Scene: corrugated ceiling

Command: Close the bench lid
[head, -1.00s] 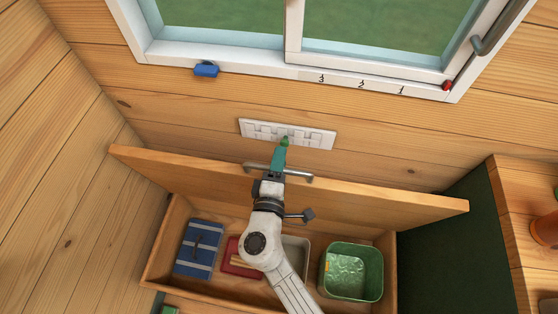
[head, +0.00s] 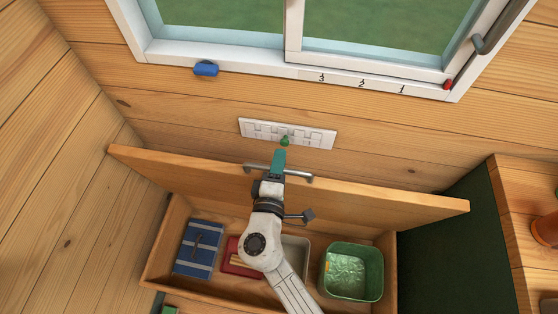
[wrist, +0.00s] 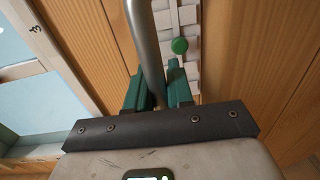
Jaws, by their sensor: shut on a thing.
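The bench lid (head: 380,199) is a wooden panel standing raised and tilted at the back of the open bench box (head: 215,303). A metal bar handle (head: 299,176) is fixed near its upper edge; the grey bar (wrist: 146,50) also shows in the wrist view. My gripper (head: 278,160) is at this handle, its green fingers (wrist: 157,88) shut on either side of the bar. The fingers hide the middle of the handle in the head view.
Inside the box are a blue striped item (head: 199,247), a red item (head: 237,262) partly behind my arm, and a green bin (head: 352,271). On the wall behind is a white slotted plate (head: 313,138) with a green knob (head: 285,141). A window sill is above.

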